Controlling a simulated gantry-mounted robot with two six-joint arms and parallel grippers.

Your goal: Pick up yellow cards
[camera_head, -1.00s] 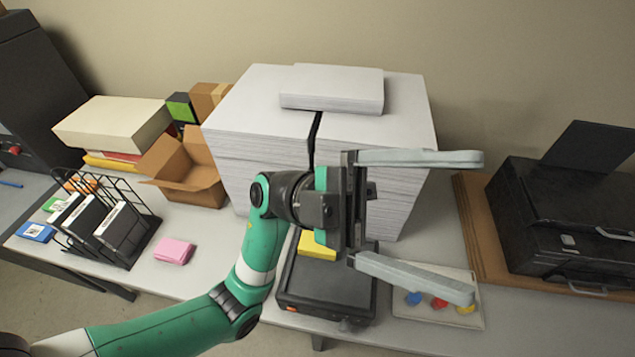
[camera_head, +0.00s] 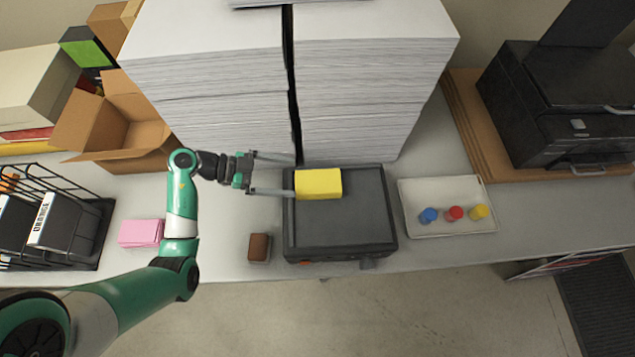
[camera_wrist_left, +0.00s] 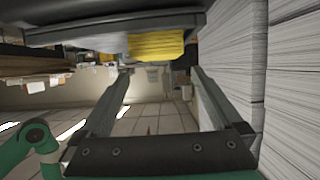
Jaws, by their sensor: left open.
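A stack of yellow cards (camera_head: 318,184) lies on the back left part of a flat black machine (camera_head: 340,225). The yellow cards (camera_wrist_left: 156,45) also show in the left wrist view, ahead of and between the finger ends. My left gripper (camera_head: 292,176) is open and empty. Its two parallel fingers point right, just left of the cards, with the front finger reaching the machine's left edge. In the left wrist view the gripper (camera_wrist_left: 160,78) shows both fingers apart with nothing between them. Whether a finger touches the cards is unclear. My right gripper is not in view.
Tall white paper stacks (camera_head: 290,80) stand close behind the machine. A tray (camera_head: 445,205) with blue, red and yellow pieces is right of it. A brown block (camera_head: 259,247) and pink cards (camera_head: 142,233) lie left, near a black wire rack (camera_head: 80,210).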

